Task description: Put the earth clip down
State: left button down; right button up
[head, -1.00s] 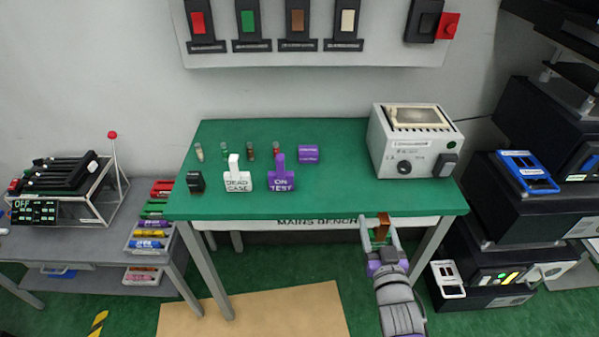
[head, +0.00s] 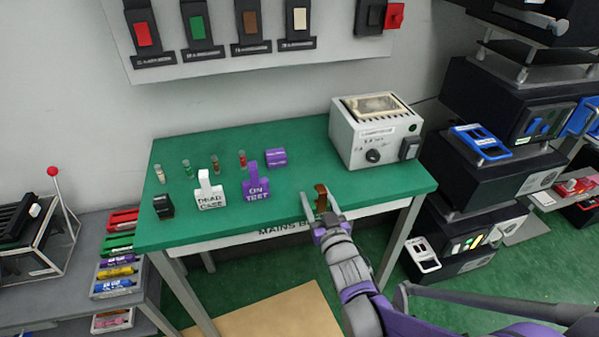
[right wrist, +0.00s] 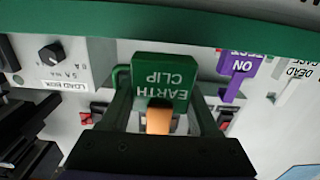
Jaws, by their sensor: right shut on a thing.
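My right gripper (head: 321,206) reaches in from the lower right in the head view, over the front edge of the green-topped bench (head: 330,131). It is shut on the earth clip, a green block (right wrist: 163,75) with white lettering that fills the middle of the right wrist view. A copper-coloured piece (right wrist: 158,122) shows below the lettering, between the fingers. In the head view a brown part of the clip (head: 320,192) shows at the fingertips; its green body is hard to tell from the green bench top. Whether the clip touches the bench I cannot tell. My left gripper is not in view.
The white dead case tag (head: 209,196) and purple on test tag (head: 256,185) stand left of my gripper, with several small posts behind. A grey box with a knob (head: 375,135) stands at the back right. The bench top between is clear.

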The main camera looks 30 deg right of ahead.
aim_at(304, 181)
jog(key=x, duration=1.1)
jog(key=shift+w+r, duration=0.1)
jog(key=shift+w, duration=0.15)
jog(key=shift+b, duration=0.35)
jog(key=shift+f, duration=0.35)
jog(key=o, duration=1.4)
jog(key=shift+r, duration=0.1)
jog(key=shift+c, duration=0.2)
